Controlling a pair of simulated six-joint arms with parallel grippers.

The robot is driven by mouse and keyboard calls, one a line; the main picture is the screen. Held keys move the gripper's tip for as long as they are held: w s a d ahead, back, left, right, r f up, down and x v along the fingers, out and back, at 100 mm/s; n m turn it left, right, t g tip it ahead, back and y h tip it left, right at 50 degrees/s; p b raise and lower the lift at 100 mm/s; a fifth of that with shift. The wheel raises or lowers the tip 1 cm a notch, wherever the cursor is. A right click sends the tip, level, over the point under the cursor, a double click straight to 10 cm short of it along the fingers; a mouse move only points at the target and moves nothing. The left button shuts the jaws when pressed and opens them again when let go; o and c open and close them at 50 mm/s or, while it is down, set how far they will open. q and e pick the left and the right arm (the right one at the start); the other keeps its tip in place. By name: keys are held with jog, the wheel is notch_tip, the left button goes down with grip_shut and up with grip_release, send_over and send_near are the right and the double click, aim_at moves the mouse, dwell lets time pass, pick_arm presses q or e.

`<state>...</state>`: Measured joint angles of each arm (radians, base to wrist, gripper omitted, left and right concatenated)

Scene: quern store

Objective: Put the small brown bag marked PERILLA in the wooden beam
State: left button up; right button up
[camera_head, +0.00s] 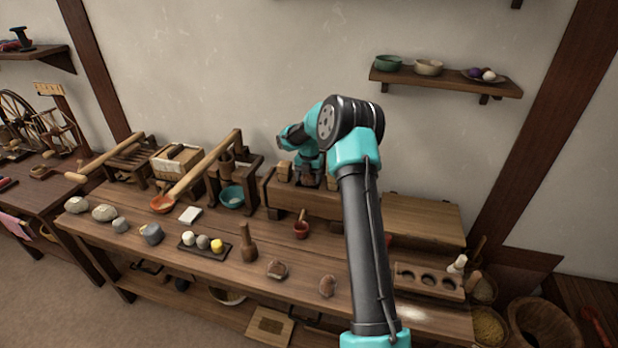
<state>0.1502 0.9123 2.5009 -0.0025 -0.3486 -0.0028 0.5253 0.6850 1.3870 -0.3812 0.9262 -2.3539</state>
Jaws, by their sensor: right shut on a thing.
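A long wooden beam (310,204) lies at the back of the workbench, against the wall side. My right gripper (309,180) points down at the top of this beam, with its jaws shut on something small. The held thing is mostly hidden by the jaws, and I cannot read any PERILLA mark on it. A small brown bag (284,170) is at the beam's left end, and another small brown bag (332,182) is just right of the gripper. I cannot tell whether the held thing touches the beam. My left gripper is out of view.
A turquoise bowl (232,196) in a wooden frame stands left of the beam. A block with round holes (428,281) lies at the right. Brown lumps (277,269) lie near the bench's front edge.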

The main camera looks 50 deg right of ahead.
dwell(0.3)
jog(key=o, duration=1.1)
jog(key=shift+r, duration=3)
